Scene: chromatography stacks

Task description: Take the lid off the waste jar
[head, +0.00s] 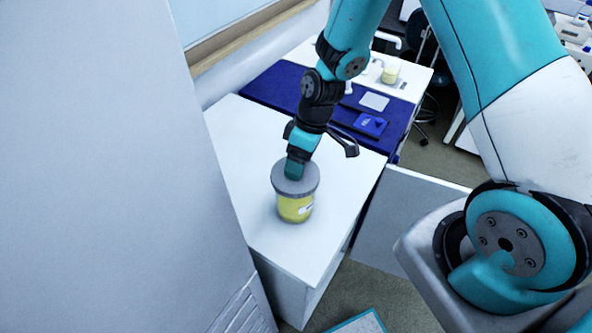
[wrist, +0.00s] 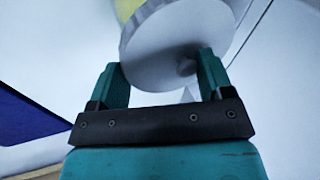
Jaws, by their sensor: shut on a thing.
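The waste jar (head: 295,208) stands upright on the white counter, with yellow contents or body and a pale label. Its round grey lid (head: 309,184) is at the jar's top; I cannot tell whether there is a gap below it. My gripper (head: 293,172) reaches down from above and is shut on the lid. In the wrist view my gripper's two teal fingers (wrist: 163,82) are at the lid (wrist: 170,42), which has a small dark knob near the right finger. A bit of the yellow jar (wrist: 127,8) shows beyond the lid. The exact contact is partly hidden.
The white counter (head: 240,135) is clear around the jar. A blue mat (head: 275,88) with a blue box (head: 371,124) lies behind. A tall grey panel (head: 110,170) stands close on the left. Another jar (head: 390,75) stands farther back.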

